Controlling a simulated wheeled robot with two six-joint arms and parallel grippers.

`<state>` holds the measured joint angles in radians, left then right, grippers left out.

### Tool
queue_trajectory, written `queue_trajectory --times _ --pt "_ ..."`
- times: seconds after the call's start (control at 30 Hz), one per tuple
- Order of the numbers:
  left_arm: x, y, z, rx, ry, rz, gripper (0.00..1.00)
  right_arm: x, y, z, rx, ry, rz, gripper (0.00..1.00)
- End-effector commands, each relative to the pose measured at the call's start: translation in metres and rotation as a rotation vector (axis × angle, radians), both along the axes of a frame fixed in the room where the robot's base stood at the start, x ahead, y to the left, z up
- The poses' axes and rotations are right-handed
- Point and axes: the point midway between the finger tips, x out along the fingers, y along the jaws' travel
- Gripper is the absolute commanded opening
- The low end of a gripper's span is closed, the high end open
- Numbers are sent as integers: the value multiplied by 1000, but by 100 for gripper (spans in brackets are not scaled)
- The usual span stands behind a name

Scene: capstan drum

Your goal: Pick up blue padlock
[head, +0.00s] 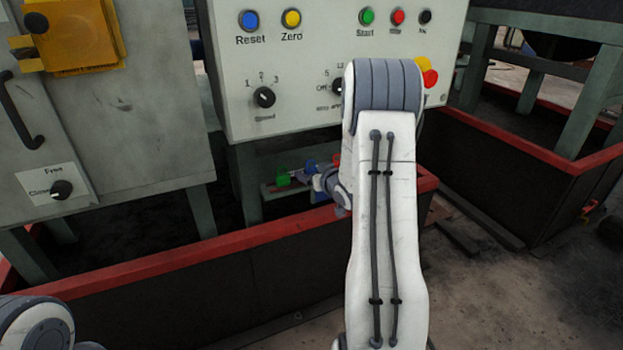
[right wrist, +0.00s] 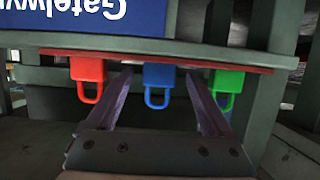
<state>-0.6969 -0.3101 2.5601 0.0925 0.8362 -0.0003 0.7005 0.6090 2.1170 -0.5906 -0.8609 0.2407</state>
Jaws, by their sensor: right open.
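In the right wrist view the blue padlock (right wrist: 159,77) is in the middle of a row, with its shackle toward the bottom of the picture. A red padlock (right wrist: 88,70) is left of it and a green padlock (right wrist: 228,82) right of it. My right gripper (right wrist: 158,92) is open, its fingers either side of the blue padlock in the picture; contact cannot be told. In the head view the blue padlock (head: 311,165) and green padlock (head: 283,178) show small under the control panel, while my right arm hides much of the gripper. My left gripper is out of view.
The padlocks sit along a red strip (right wrist: 150,52) on a green frame. Above is the control panel (head: 300,60) with buttons and knobs. A red-topped low barrier (head: 270,238) runs in front. A grey cabinet (head: 120,110) stands left.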

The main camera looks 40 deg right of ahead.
Motion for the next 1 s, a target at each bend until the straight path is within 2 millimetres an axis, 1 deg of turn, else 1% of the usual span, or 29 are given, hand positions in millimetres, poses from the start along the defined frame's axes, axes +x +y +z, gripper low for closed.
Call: queue_trajectory --times 0.03,0.13,0.37,0.4,0.47,0.5,0.57,0.6,0.87,1.0 --pt "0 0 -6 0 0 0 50 6 -2 -5 0 -1 0 85" --pt "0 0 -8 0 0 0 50 13 -4 -7 2 1 -2 85" --pt "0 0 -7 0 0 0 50 15 -4 -6 2 1 -2 85" --pt "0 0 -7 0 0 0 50 15 -4 -6 2 1 -2 77" --pt "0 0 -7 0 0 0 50 14 -4 -6 2 1 -2 54" --pt "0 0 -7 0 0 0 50 14 -4 -6 2 1 -2 39" --pt "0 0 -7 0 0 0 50 14 -4 -6 2 1 -2 16" --pt "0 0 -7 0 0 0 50 14 -5 -6 2 1 -2 1" --pt "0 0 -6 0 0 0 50 14 -5 -5 0 0 -2 0" --pt "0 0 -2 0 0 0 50 14 -5 1 0 -1 -2 0"
